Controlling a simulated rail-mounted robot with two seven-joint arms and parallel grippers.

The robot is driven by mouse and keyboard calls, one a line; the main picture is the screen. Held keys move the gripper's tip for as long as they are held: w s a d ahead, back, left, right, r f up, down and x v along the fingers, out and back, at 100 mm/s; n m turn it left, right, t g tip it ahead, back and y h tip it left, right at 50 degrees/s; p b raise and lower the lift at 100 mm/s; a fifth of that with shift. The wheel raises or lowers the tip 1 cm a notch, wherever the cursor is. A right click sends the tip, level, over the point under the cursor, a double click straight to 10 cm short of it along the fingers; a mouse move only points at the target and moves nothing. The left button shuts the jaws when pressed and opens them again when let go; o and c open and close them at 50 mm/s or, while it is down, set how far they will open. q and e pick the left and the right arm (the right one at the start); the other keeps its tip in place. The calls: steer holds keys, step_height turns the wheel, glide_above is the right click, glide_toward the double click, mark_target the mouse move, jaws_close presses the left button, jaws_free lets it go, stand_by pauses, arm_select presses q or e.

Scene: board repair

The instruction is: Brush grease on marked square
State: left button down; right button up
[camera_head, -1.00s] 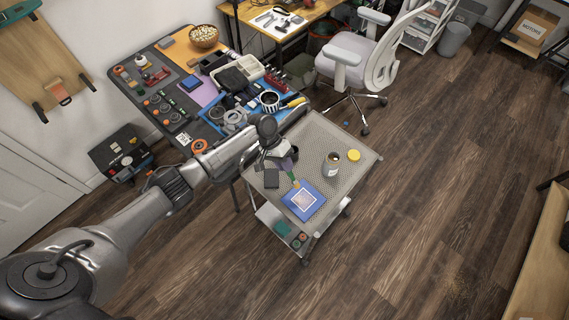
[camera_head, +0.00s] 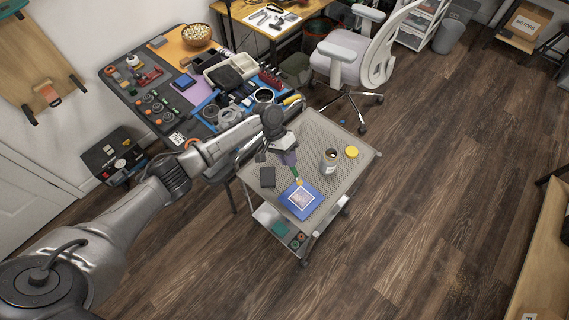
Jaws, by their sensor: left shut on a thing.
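A blue board (camera_head: 301,212) with a white-edged marked square (camera_head: 302,199) lies on the top of a perforated metal cart (camera_head: 335,187). My left gripper (camera_head: 291,164) is above the cart, shut on a brush (camera_head: 295,172) with a green handle. The brush points down, and its yellowish tip is at the upper edge of the marked square. I cannot tell whether the tip touches it. An open jar (camera_head: 329,162) stands on the cart to the right, with a yellow lid (camera_head: 351,152) lying beside it. My right gripper is not in view.
A dark flat block (camera_head: 267,177) lies on the cart left of the board. A crowded workbench (camera_head: 135,104) stands behind, with trays, tools and a bowl (camera_head: 197,35). An office chair (camera_head: 352,62) stands behind the cart. The floor to the right is clear.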

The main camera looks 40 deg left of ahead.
mark_target(300, 179)
arm_select(q)
steer(key=d, duration=0.1)
steer(key=s+d+r, duration=0.1)
steer(key=d, duration=0.1)
steer(key=d+r, duration=0.1)
steer(key=d, duration=0.1)
steer(key=shift+s+d+r, duration=0.1)
steer(key=shift+s+r, duration=0.05)
steer(key=shift+r, duration=0.05)
steer(key=shift+d+r+n, duration=0.15)
steer(key=shift+n, duration=0.25)
steer(key=shift+t, duration=0.3)
steer(key=shift+f+n, duration=0.35)
steer(key=shift+n, duration=0.05)
step_height(300, 179, down, 4)
steer(key=b, duration=0.5)
steer(key=shift+f, duration=0.2)
steer(key=shift+r, duration=0.1)
